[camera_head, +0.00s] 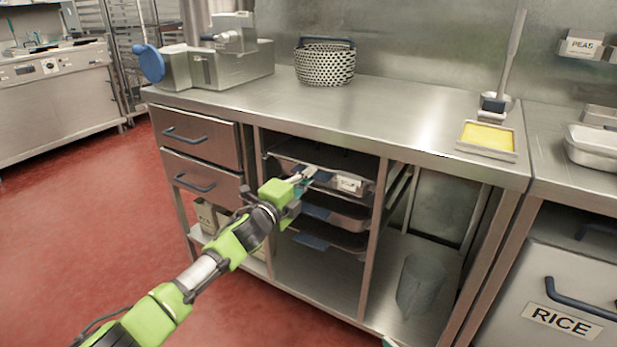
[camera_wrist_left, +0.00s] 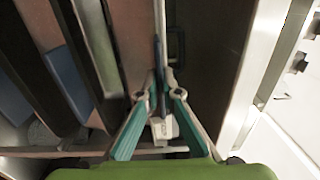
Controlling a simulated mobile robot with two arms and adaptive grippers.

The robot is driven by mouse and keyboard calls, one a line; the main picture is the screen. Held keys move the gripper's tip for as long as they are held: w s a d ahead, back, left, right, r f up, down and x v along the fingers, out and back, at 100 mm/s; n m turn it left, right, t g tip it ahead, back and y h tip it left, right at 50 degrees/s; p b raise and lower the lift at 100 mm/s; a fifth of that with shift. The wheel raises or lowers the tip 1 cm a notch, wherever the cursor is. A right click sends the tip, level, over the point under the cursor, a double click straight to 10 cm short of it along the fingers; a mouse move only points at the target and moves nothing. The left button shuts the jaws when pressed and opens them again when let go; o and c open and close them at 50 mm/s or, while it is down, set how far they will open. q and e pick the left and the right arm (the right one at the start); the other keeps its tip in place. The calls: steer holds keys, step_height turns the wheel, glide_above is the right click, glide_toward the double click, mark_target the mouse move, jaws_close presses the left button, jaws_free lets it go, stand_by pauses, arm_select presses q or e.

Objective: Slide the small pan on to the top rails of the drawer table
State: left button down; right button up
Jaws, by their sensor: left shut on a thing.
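The small pan (camera_head: 331,184), a shallow metal pan with a blue handle and a white label (camera_head: 349,184), is at the top level of the open bay in the drawer table (camera_head: 253,190). My left gripper (camera_head: 303,178) is at its front, shut on the handle. The wrist view shows the teal fingertips (camera_wrist_left: 160,92) closed around the dark blue handle (camera_wrist_left: 159,62), with a white label (camera_wrist_left: 163,128) close by. The top rails are mostly hidden by the pan and shade, so I cannot tell how it sits on them. A teal sliver at the head view's bottom edge may be my right gripper.
Two more pans with blue handles sit on lower rails, a middle one (camera_head: 345,214) and a bottom one (camera_head: 335,236). Two closed drawers (camera_head: 195,137) are to the left. A grey bin (camera_head: 418,285) stands in the right bay. The tabletop (camera_head: 390,112) overhangs the pans.

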arm_select(q)
steer(key=shift+d+r, duration=0.15)
steer(key=shift+r, duration=0.3)
arm_select(e)
steer(key=shift+w+a+r, duration=0.15)
steer(key=shift+w+r, duration=0.05)
steer(key=shift+r, duration=0.15)
arm_select(q)
steer(key=c, duration=2.2)
jaws_free()
steer(key=o, duration=0.5)
steer(key=shift+a+f, duration=0.2)
steer(key=shift+f, duration=0.5)
steer(key=shift+r, duration=0.15)
steer(key=shift+r, duration=0.1)
arm_select(e)
steer(key=shift+s, duration=0.1)
